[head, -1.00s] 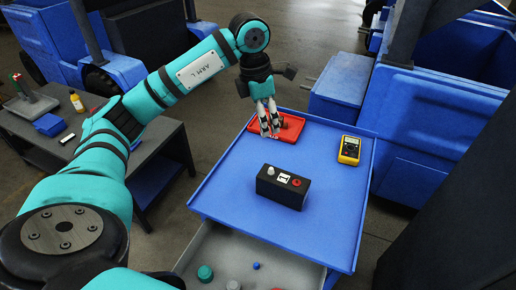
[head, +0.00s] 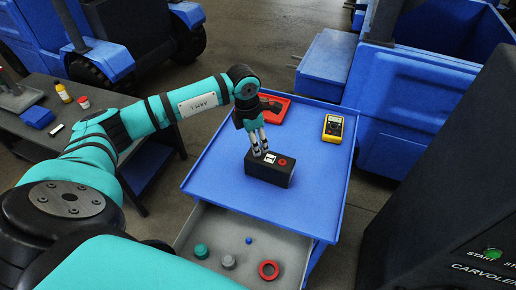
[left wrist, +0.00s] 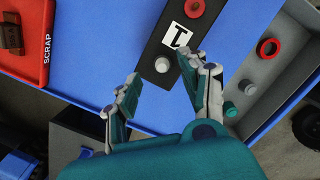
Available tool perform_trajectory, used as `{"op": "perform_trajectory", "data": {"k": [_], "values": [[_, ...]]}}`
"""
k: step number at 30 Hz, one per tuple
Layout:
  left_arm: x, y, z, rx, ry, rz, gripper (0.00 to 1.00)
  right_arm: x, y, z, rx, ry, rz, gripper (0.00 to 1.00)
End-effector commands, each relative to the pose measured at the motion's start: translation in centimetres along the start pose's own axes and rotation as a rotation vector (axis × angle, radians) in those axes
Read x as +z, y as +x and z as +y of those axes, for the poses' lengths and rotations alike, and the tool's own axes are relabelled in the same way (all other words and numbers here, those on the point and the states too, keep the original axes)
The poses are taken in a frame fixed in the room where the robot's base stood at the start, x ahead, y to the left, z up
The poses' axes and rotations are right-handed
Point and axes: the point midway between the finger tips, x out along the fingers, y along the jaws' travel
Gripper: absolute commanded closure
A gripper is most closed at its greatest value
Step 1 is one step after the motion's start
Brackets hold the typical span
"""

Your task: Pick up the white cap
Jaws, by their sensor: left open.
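The white cap (left wrist: 162,65) sits on one end of the black box (left wrist: 160,25), beside a white label. In the head view the cap is hidden behind my left gripper (head: 262,151). The black box (head: 278,178) stands on the blue bench top (head: 225,170). My left gripper (left wrist: 160,76) is open and empty. Its fingers point down over the cap's end of the box, and in the left wrist view the cap lies between the fingertips. I cannot tell whether they touch it. My right gripper is not in view.
A red control (head: 282,162) is at the box's other end. A red scrap tray (head: 283,100) and yellow multimeter (head: 333,127) are behind. The open grey drawer (head: 187,236) in front holds a teal cap (head: 201,251), grey cap (head: 228,262), blue piece (head: 249,240) and red ring (head: 268,270).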

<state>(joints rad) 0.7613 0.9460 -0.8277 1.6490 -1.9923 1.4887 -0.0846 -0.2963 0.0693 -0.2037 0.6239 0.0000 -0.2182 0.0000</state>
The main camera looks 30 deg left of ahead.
Motion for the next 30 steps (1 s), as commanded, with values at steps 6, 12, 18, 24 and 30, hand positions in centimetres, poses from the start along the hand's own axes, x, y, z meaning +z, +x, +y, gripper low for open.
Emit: {"op": "perform_trajectory", "data": {"k": [6, 12, 18, 24, 30], "values": [[-0.1, 2.6, -0.2, -0.001, 0.000, 0.001, 0.56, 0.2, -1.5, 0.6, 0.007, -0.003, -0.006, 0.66], [-0.1, 3.1, -0.2, 0.000, 0.000, 0.000, 0.56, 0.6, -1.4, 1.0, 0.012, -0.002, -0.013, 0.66], [-0.1, 3.1, -0.2, 0.000, 0.000, 0.000, 0.72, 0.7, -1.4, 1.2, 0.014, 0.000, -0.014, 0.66], [-0.1, 3.1, -0.2, 0.000, 0.000, 0.000, 0.88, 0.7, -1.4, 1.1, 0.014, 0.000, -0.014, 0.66], [-0.1, 3.1, -0.2, 0.000, 0.000, 0.000, 0.89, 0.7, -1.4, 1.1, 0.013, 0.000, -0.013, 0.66]]}}
